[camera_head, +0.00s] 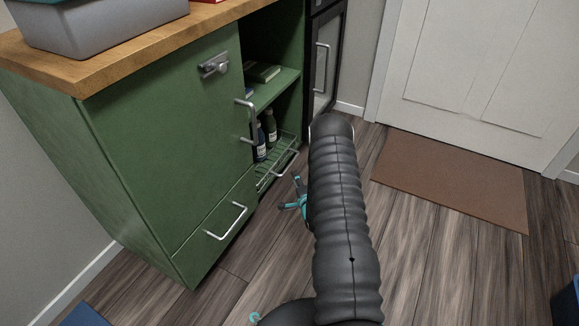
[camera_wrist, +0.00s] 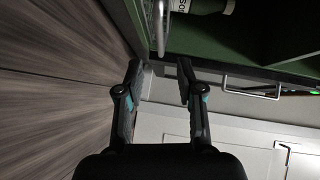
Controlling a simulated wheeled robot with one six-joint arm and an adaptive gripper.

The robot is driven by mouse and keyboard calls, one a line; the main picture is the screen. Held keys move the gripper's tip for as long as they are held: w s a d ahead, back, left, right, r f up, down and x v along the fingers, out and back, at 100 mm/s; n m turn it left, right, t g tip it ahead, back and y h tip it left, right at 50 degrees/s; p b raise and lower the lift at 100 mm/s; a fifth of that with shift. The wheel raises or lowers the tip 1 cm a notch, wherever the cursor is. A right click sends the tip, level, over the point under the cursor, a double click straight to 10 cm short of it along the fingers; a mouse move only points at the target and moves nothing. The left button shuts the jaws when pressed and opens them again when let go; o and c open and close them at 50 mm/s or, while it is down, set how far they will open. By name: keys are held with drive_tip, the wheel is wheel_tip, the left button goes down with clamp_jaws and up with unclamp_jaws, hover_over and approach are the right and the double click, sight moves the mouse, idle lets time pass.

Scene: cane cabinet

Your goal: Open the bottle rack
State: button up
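The bottle rack (camera_head: 272,178) is a wire rack at the bottom of the open bay in the green cabinet. Its silver front handle (camera_head: 288,165) faces the floor area where my gripper is. Bottles (camera_head: 270,128) stand in the rack. My gripper (camera_head: 297,194) is low in front of the cabinet, partly hidden behind my arm. In the wrist view my gripper (camera_wrist: 158,72) has its two fingers apart with nothing between them. A metal bar (camera_wrist: 160,30), seemingly the rack's handle, lies just beyond the fingertips. Contact cannot be seen. A bottle (camera_wrist: 205,5) shows at the top edge.
A green door (camera_head: 170,130) with a latch and a lower drawer (camera_head: 215,225) are shut, left of the bay. A grey bin (camera_head: 100,35) stands on the wooden top. A dark cabinet (camera_head: 325,60) adjoins at right. Floor and brown mat (camera_head: 455,180) are clear.

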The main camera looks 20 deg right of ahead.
sight(289, 165)
drive_tip(key=w, duration=0.3)
drive_tip(key=w+d+f+b, duration=0.1)
drive_tip(key=w, duration=0.6)
drive_tip(key=shift+w+d+f, duration=0.15)
drive_tip(key=shift+d+f, duration=0.05)
drive_tip(key=shift+f, duration=0.05)
clamp_jaws()
